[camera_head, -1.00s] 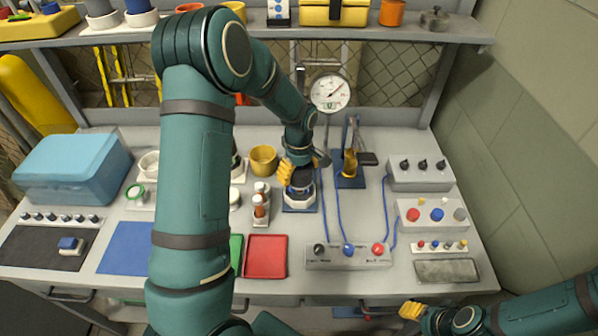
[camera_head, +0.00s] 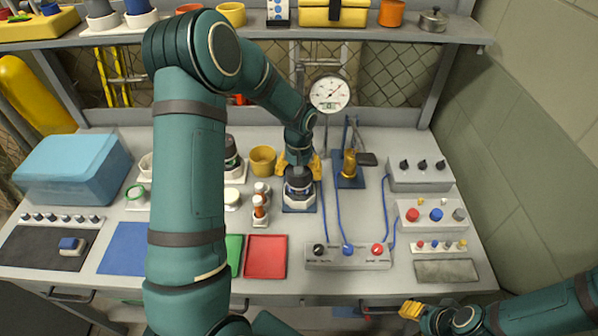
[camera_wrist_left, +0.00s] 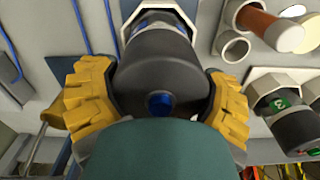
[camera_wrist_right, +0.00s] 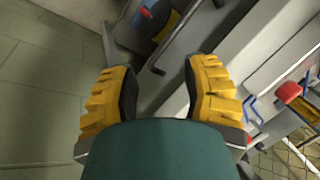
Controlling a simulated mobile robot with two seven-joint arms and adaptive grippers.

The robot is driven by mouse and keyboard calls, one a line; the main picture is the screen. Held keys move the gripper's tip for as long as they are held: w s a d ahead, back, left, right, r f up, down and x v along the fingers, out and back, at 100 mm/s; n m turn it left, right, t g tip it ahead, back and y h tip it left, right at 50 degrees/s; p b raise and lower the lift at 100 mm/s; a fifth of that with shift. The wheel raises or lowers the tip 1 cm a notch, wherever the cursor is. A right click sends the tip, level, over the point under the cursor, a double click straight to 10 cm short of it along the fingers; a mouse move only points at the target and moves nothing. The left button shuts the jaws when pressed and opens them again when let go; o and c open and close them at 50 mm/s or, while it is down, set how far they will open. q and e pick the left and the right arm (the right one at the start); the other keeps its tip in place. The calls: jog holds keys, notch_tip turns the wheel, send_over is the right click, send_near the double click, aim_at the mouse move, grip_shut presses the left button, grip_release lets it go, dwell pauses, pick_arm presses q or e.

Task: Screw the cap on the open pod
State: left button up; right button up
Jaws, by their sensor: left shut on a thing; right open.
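The pod (camera_head: 299,199) stands upright in a pale holder on a small blue mat near the middle of the bench. A dark cap (camera_wrist_left: 165,70) with a blue centre is over its top; whether it is fully seated I cannot tell. My left gripper (camera_head: 299,167) points down and is shut on the cap, with a yellow finger on either side in the left wrist view (camera_wrist_left: 158,105). The pod's upper body (camera_wrist_left: 160,18) shows beyond the cap. My right gripper (camera_wrist_right: 160,95) is open and empty, low at the right, in front of the bench edge.
Another dark-topped pod (camera_head: 232,158) stands to the left, partly behind my left arm. A yellow cup (camera_head: 262,160) and orange-brown vials (camera_head: 260,205) stand close by. A gauge (camera_head: 329,93) is behind. A cabled control box (camera_head: 348,256) and red tray (camera_head: 266,256) lie in front.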

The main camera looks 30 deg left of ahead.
pick_arm(q)
jog(key=o, duration=0.9)
jog(key=shift+r, duration=0.1)
notch_tip(320, 180, up, 12)
jog(key=shift+f, duration=0.1)
